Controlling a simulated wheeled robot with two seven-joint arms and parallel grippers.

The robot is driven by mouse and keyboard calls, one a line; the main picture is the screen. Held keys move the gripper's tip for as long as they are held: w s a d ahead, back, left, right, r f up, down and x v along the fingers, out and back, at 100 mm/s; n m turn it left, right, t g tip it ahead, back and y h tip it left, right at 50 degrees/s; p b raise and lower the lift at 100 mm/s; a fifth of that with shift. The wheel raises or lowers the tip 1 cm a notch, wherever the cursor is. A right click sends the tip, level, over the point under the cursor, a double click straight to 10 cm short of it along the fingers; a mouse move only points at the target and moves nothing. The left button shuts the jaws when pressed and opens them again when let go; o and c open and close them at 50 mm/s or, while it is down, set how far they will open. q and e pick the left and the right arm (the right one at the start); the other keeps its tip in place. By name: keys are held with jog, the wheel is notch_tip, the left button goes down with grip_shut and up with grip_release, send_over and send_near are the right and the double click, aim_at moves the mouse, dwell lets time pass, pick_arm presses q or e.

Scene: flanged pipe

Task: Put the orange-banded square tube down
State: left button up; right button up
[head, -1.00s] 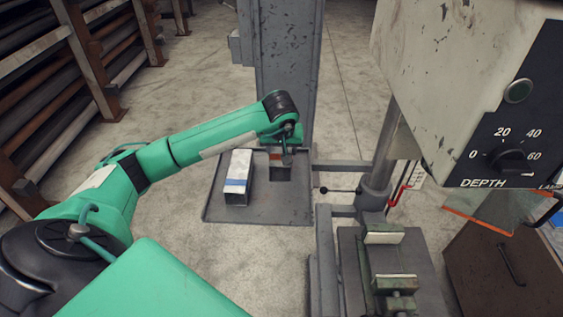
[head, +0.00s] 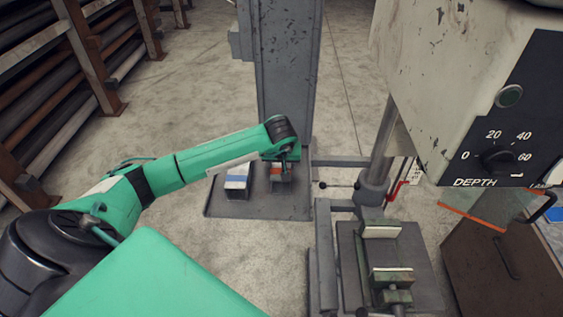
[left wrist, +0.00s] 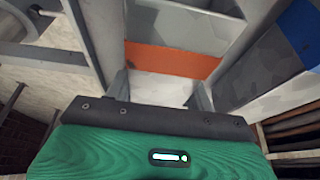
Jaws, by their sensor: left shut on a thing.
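The orange-banded square tube (head: 277,171) is by the foot of the grey column, over or on the grey tray (head: 262,210). My left gripper (head: 285,161) is shut on it. In the left wrist view the orange band (left wrist: 172,60) crosses the tube just beyond the fingertips (left wrist: 160,90). I cannot tell whether the tube's lower end touches the tray. A blue-banded square tube (head: 237,184) is on the tray just left of it, its upper part hidden behind my left forearm. It also shows in the left wrist view (left wrist: 298,30). My right gripper is not in view.
The grey column (head: 290,70) rises behind the tubes. A drill press with a vise (head: 392,275) stands to the right, its head (head: 470,90) high up. A pipe rack (head: 60,80) is at the left. The front of the tray is bare.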

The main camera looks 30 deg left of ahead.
pick_arm(q)
jog(key=o, duration=1.4)
jog(key=shift+c, duration=0.2)
jog(key=shift+r+p, duration=0.2)
jog(key=shift+p, duration=0.15)
jog(key=b+v, duration=0.3)
jog(key=v, duration=0.7)
jog(key=shift+s+d+r, duration=0.1)
jog(key=shift+s+r, duration=0.05)
jog(key=shift+r, duration=0.05)
jog(key=shift+s+d+r, duration=0.15)
jog(key=shift+s+r, duration=0.1)
jog(key=shift+r, duration=0.35)
